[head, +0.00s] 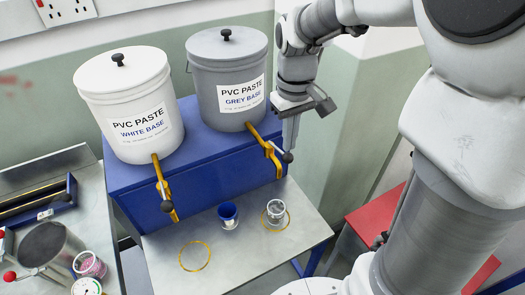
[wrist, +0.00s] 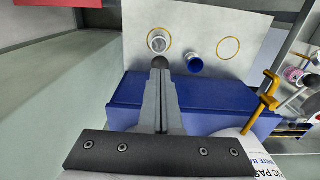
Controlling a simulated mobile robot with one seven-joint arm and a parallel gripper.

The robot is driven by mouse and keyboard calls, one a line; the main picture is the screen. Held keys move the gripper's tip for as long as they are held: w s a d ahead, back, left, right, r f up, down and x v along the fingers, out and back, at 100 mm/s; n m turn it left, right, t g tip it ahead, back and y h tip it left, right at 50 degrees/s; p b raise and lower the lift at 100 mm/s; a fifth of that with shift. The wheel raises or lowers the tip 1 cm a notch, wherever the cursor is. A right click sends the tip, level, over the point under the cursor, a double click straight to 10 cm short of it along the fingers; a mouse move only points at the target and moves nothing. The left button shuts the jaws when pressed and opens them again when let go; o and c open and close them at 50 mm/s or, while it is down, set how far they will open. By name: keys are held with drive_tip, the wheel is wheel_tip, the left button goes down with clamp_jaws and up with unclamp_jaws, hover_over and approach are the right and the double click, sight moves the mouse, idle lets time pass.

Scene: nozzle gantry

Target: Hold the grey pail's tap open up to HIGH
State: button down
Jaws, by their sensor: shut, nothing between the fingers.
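The grey pail (head: 228,85), labelled GREY BASE, stands on a blue stand. Its yellow tap (head: 267,144) sticks out at the front, with a dark knob (head: 288,157) at its lever's end. My gripper (head: 291,143) is shut and empty, pointing down at the knob. In the wrist view its fingertips (wrist: 159,72) meet or nearly meet the knob (wrist: 160,62); I cannot tell if they touch. Below stands a clear glass (head: 275,211), inside a yellow ring; it also shows in the wrist view (wrist: 157,41). Its HIGH mark and fill level are not readable.
The white pail (head: 125,100) stands left of the grey one, its own yellow tap (head: 163,185) below. A blue cup (head: 228,213) stands beside the glass. An empty yellow ring (head: 195,256) lies at left on the table. A red surface (head: 375,222) is at right.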

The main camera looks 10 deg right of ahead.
sight(288, 154)
drive_tip(key=shift+f, duration=0.1)
drive_tip(key=shift+f+b, duration=1.3)
drive_tip(key=shift+f, duration=0.35)
drive_tip(key=shift+r+p, duration=1.5)
drive_tip(key=shift+r, duration=0.25)
wheel_tip(288, 154, up, 5)
drive_tip(key=p, duration=0.4)
drive_tip(key=shift+r, duration=0.1)
